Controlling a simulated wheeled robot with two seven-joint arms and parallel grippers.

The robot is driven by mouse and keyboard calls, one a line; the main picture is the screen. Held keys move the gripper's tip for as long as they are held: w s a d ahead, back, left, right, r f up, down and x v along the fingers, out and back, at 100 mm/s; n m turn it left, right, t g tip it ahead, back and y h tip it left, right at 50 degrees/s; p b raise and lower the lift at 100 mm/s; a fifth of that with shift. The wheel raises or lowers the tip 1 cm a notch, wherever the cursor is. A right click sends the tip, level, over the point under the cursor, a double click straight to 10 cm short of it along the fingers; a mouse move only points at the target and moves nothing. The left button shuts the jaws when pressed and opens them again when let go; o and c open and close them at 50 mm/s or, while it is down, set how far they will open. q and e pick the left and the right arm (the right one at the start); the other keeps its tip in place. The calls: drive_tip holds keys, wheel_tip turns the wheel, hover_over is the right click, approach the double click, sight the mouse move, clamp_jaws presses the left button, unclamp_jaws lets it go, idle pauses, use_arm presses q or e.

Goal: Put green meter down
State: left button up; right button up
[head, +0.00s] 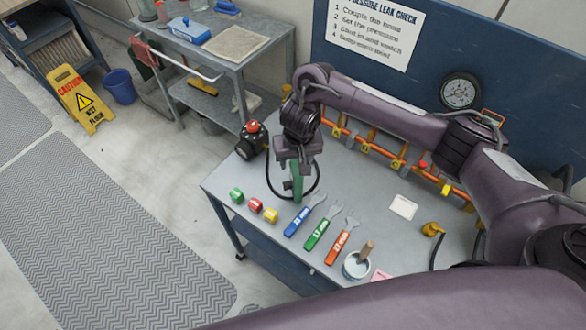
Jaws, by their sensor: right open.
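The green meter (298,190) stands upright at the far left part of the workbench, its lower end at or just above the bench top. A black hose or lead curves beside it. My right gripper (297,172) points down over the green meter, with its open fingers around the upper part. The fingers hide much of the meter, and I cannot tell if they touch it. My left gripper is not in the view.
Green, red and yellow caps (255,205) lie left of the meter. Blue, green and orange wrenches (318,232) lie to its right, with a pot holding a brush (356,264) beyond. A red-and-black device (252,140) and orange piping (398,163) stand behind.

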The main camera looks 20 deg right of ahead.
sight(296, 181)
drive_tip(key=shift+s+f+b, duration=0.3)
drive_tip(key=shift+f, duration=0.2)
drive_tip(key=shift+s+f+b, duration=0.3)
drive_tip(key=shift+f, duration=0.2)
drive_tip(key=f+b, duration=0.1)
drive_tip(key=f, duration=0.1)
drive_tip(key=w+f, duration=0.1)
drive_tip(key=f, duration=0.1)
drive_tip(key=shift+d+f+b, duration=0.15)
drive_tip(key=shift+b, duration=0.2)
drive_tip(key=c, duration=0.7)
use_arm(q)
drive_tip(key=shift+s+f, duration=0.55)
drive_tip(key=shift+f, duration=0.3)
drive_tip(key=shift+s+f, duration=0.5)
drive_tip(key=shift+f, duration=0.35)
use_arm(e)
clamp_jaws()
